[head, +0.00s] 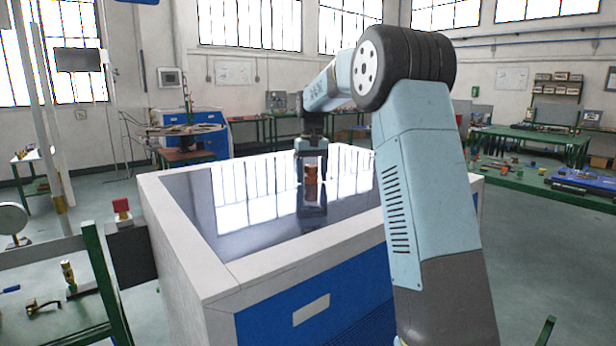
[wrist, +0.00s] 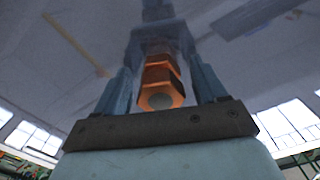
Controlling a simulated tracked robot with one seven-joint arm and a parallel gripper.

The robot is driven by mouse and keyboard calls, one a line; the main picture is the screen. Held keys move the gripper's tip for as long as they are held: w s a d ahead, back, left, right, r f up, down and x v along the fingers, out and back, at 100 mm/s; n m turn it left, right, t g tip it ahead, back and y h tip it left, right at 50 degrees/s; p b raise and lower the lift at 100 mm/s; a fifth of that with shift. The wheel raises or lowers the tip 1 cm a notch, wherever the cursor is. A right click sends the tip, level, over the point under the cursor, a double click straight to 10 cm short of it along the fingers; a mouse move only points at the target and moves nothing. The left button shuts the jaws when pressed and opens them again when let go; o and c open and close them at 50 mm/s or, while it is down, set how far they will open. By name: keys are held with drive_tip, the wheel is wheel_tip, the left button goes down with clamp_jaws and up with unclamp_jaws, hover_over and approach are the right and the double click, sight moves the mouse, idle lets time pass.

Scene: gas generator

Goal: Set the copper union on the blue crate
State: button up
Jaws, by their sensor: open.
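The copper union (head: 311,172) is a small orange hex fitting on the dark, glossy top of the large white-and-blue box (head: 215,275), which I take as the blue crate. It appears to rest there, with its reflection just below it. My gripper (head: 311,158) hangs pointing down directly over the union. In the wrist view the union (wrist: 160,85) shows between the two fingers of my gripper (wrist: 162,78). The jaws are open, with gaps beside the union. The gripper's reflection shows beyond it in the glossy top. The exact contact under the union is hard to see.
A raised pale rim surrounds the glossy top; the rest of that surface looks clear. A red-topped button box (head: 121,207) is at the box's left side. A green-framed bench (head: 60,290) stands at the left. Green tables (head: 530,140) stand at the right.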

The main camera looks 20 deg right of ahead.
drive_tip(key=c, duration=1.2)
